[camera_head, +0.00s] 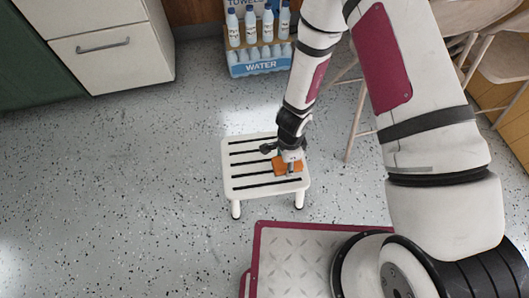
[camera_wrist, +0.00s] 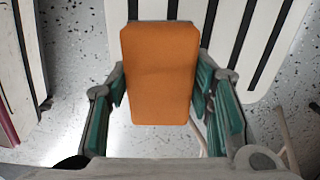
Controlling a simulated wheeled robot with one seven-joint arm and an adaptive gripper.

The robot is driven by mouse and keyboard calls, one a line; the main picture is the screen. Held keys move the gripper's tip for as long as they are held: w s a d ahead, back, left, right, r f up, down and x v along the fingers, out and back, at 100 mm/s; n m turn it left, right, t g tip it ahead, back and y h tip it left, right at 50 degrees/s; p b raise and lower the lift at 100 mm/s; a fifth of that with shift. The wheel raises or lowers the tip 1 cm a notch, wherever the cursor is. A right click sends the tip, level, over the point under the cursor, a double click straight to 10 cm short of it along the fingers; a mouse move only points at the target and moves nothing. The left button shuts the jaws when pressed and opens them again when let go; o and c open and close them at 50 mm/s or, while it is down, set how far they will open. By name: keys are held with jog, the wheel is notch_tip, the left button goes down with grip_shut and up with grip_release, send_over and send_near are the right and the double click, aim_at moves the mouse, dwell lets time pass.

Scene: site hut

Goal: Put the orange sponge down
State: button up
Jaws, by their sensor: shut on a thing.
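The orange sponge (camera_wrist: 160,75) is a flat block between the green pads of my gripper (camera_wrist: 160,105) in the wrist view. My gripper is shut on it. In the head view the orange sponge (camera_head: 280,166) shows at the end of my gripper (camera_head: 290,168), over the right part of a small white slatted stool (camera_head: 237,184). The gripper hides part of the sponge. I cannot tell whether the sponge touches the stool's top. The slats of the stool also show behind the sponge in the wrist view (camera_wrist: 230,35).
A blue water stand (camera_head: 260,68) with bottles is at the back. A white drawer cabinet (camera_head: 110,60) stands at the upper left. The speckled floor (camera_head: 120,190) left of the stool is clear.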

send_over(264, 157)
jog(key=shift+s+f, duration=0.15)
jog(key=shift+f, duration=0.25)
notch_tip(264, 157, down, 4)
jog(key=shift+r+b, duration=0.2)
jog(key=shift+b, duration=0.75)
jog(key=o, duration=1.2)
notch_tip(264, 157, up, 12)
jog(key=p, duration=0.5)
jog(key=shift+r, duration=0.1)
